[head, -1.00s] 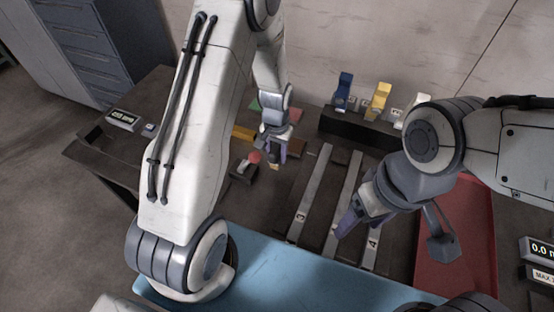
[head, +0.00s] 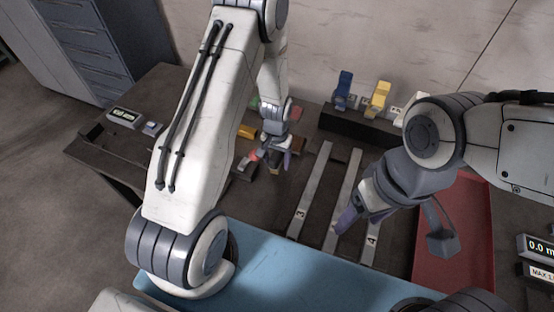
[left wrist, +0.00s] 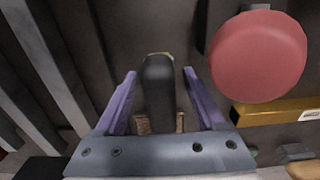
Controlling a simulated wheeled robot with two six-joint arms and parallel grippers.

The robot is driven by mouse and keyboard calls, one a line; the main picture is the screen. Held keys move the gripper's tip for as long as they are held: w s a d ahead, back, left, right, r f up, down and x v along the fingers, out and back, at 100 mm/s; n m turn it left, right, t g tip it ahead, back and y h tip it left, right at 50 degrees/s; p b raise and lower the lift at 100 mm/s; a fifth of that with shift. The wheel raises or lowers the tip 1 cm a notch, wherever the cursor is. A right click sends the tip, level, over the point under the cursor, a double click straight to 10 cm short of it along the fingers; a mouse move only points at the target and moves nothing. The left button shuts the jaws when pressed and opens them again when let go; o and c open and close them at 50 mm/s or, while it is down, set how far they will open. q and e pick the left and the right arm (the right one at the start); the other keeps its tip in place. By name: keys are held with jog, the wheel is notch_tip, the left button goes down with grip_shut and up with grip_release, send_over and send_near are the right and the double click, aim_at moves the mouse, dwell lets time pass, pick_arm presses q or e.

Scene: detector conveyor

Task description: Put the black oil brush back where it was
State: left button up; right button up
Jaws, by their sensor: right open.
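In the left wrist view, a dark, rounded upright piece (left wrist: 158,85), which looks like the black oil brush, stands between my left gripper's purple fingers (left wrist: 160,98). Gaps show on both sides of it, so the fingers are open around it, not closed on it. A brown block (left wrist: 143,124) shows behind its lower part. In the head view, my left gripper (head: 277,160) is low over the table beside a red button; the brush is too small to make out there. My right gripper (head: 350,216) is open over the metal rails, with nothing visible in it.
The red button (left wrist: 258,57) and a yellow bar (left wrist: 280,112) are close beside my left gripper. Metal rails (head: 312,190) lie to its right. A black stand (head: 352,126) with blue and yellow pieces is behind. A red tray (head: 455,255) is at right.

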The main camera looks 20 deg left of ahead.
pick_arm(q)
jog(key=shift+r, duration=0.25)
jog(key=shift+w+r, duration=0.1)
jog(key=shift+r, duration=0.25)
notch_tip(320, 180, up, 10)
jog(key=shift+r+b, duration=0.15)
jog(key=shift+b, duration=0.8)
jog(key=shift+d+r, duration=0.1)
jog(key=shift+r, duration=0.2)
jog(key=s+d+r+m, duration=0.3)
jog(key=s+d+r, duration=0.6)
jog(key=s+d, duration=0.15)
jog(key=s+d+r+m, duration=0.1)
jog(key=s+m, duration=0.1)
jog(key=s, duration=0.4)
jog(key=s+d+r+m+h, duration=0.1)
jog(key=s+d+r+m, duration=0.1)
jog(key=s, duration=0.5)
jog(key=shift+d+r, duration=0.25)
jog(key=shift+d, duration=0.05)
